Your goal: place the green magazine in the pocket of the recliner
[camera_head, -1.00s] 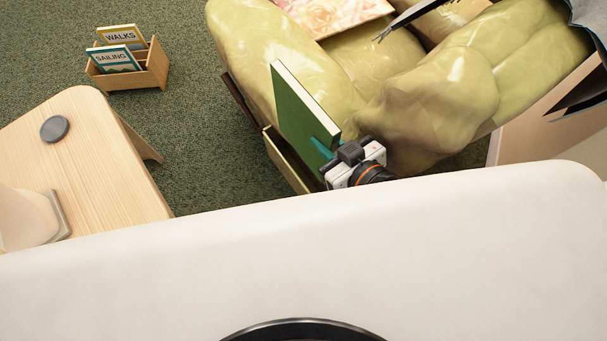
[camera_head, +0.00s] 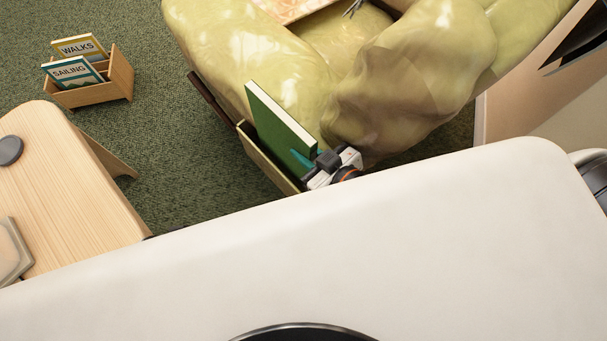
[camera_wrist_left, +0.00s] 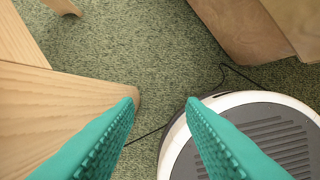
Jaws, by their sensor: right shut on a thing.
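The green magazine (camera_head: 272,118) stands upright and slightly tilted beside the olive-yellow recliner (camera_head: 280,65) in the head view. My right gripper (camera_head: 304,159), with teal fingers, is shut on its near end. The magazine's lower part is hidden behind the olive front panel of the recliner's side pocket (camera_head: 262,158); how deep it reaches cannot be seen. My left gripper (camera_wrist_left: 162,101) shows only in the left wrist view. Its teal fingers are apart, with nothing between them.
A wooden side table (camera_head: 70,190) stands at the left with a dark round disc (camera_head: 9,150). A wooden rack (camera_head: 105,91) with two magazines sits on the carpet. In the left wrist view, a round white-rimmed grey device (camera_wrist_left: 270,130) and a cable lie below the left gripper.

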